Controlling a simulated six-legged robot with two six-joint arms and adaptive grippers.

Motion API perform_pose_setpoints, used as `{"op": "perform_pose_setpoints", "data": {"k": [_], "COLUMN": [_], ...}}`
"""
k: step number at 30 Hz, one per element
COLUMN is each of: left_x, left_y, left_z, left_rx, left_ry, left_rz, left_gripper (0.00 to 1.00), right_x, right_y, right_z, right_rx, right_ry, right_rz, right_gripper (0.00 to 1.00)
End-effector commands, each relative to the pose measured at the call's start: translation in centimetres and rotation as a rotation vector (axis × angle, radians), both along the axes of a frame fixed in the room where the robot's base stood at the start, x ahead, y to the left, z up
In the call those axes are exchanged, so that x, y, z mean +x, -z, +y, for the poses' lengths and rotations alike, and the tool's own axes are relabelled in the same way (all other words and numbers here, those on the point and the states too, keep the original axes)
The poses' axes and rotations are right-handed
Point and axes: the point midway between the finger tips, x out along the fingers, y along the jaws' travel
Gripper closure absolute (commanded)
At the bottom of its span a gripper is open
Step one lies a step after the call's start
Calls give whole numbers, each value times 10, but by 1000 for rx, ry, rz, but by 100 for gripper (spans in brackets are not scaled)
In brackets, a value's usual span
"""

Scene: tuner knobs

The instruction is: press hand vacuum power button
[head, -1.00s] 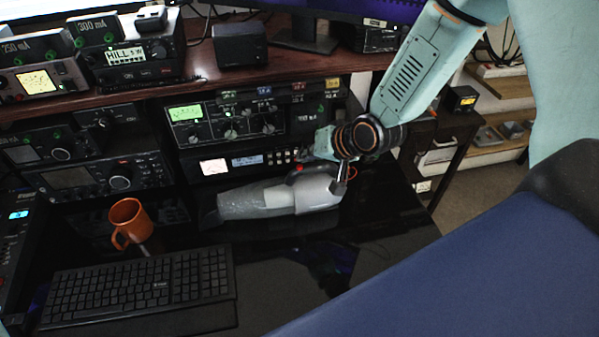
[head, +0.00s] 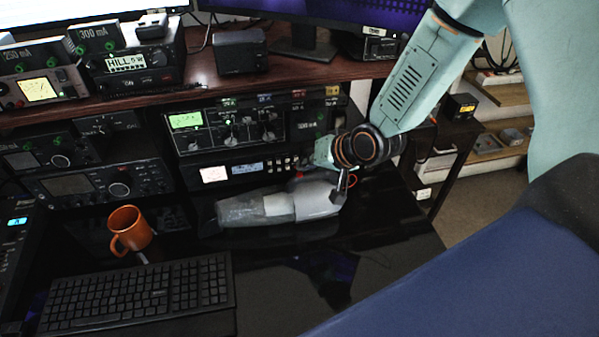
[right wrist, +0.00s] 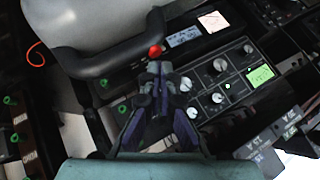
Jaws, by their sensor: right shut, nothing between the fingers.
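The grey hand vacuum (head: 275,205) lies on its side on the black desk, its clear nozzle end to the left. In the right wrist view its pale body (right wrist: 95,20) and dark handle (right wrist: 125,55) fill the top left. The red power button (right wrist: 155,51) sits on the handle's end. My right gripper (right wrist: 156,70) is shut and empty, its fingertips very close to the button; I cannot tell whether they touch. My left gripper is not in view.
Radio sets (head: 230,130) stand behind the vacuum under a wooden shelf (head: 290,68). An orange mug (head: 128,228) and a black keyboard (head: 140,290) are to the left. The desk in front of the vacuum is clear.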

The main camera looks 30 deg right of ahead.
Motion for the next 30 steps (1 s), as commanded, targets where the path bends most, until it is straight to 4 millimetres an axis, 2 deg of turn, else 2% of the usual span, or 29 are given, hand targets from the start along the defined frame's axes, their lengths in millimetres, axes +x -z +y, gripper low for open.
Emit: {"op": "perform_pose_setpoints", "data": {"k": [30], "left_x": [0], "left_y": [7], "left_z": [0], "left_rx": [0], "left_ry": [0], "left_rz": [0], "left_gripper": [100], "right_x": [0], "right_y": [9], "right_z": [0], "right_rx": [0], "right_ry": [0], "right_rz": [1], "right_gripper": [100]}}
